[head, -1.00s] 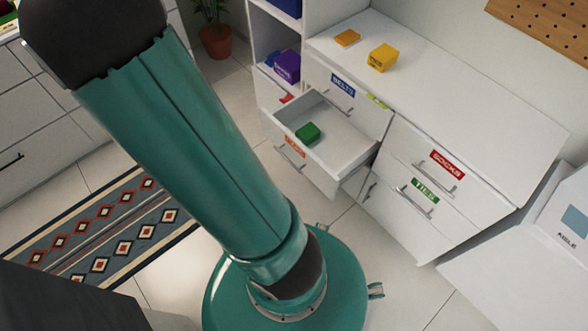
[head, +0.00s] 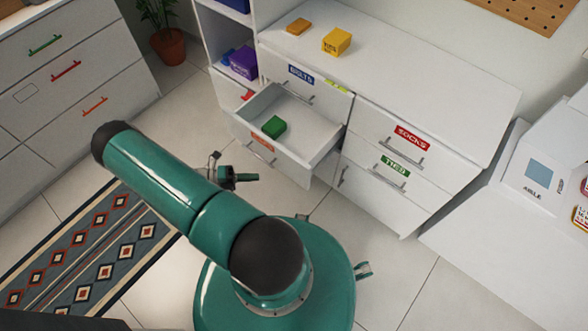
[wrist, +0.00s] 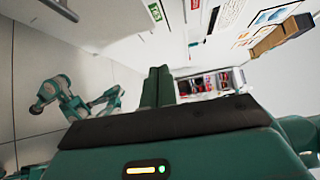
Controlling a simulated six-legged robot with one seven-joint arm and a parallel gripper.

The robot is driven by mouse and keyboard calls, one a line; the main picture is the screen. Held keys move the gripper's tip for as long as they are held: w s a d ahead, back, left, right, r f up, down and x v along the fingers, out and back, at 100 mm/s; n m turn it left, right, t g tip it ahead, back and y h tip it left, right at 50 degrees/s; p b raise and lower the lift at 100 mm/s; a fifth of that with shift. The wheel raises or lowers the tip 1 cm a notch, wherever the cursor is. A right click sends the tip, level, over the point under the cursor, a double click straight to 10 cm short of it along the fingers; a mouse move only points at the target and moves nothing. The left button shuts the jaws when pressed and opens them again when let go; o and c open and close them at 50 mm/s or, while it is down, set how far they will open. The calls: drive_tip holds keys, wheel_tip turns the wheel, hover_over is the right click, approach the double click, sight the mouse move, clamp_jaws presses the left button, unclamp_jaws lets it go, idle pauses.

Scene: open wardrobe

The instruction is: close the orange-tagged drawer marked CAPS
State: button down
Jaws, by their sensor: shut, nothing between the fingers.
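The orange-tagged drawer (head: 289,160) stands pulled out of the white dresser in the head view. Its orange tag (head: 262,145) is on the front; the lettering is too small to read. A green block (head: 273,127) lies inside the drawer. My gripper (head: 255,178) is low in front of and to the left of the drawer front, apart from it in the picture. In the wrist view its two teal fingers (wrist: 157,72) are together with nothing between them.
A yellow box (head: 337,41) and an orange block (head: 298,26) lie on the dresser top. Drawers tagged SOCKS (head: 411,138) and TIES (head: 395,167) are shut at right. A patterned rug (head: 95,245) lies at left.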

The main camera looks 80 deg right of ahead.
drive_tip(key=s+f+n, duration=0.1)
drive_tip(key=s+f, duration=0.1)
approach(306, 168)
drive_tip(key=s+a+f, duration=0.1)
drive_tip(key=s+a, duration=0.1)
drive_tip(key=s, duration=0.1)
drive_tip(key=s+d, duration=0.2)
drive_tip(key=shift+s+d+g+h, duration=0.1)
drive_tip(key=shift+d+g+h, duration=0.2)
drive_tip(key=shift+d+g, duration=0.1)
drive_tip(key=shift+s+d, duration=0.2)
drive_tip(key=shift+d, duration=0.2)
drive_tip(key=shift+d, duration=0.1)
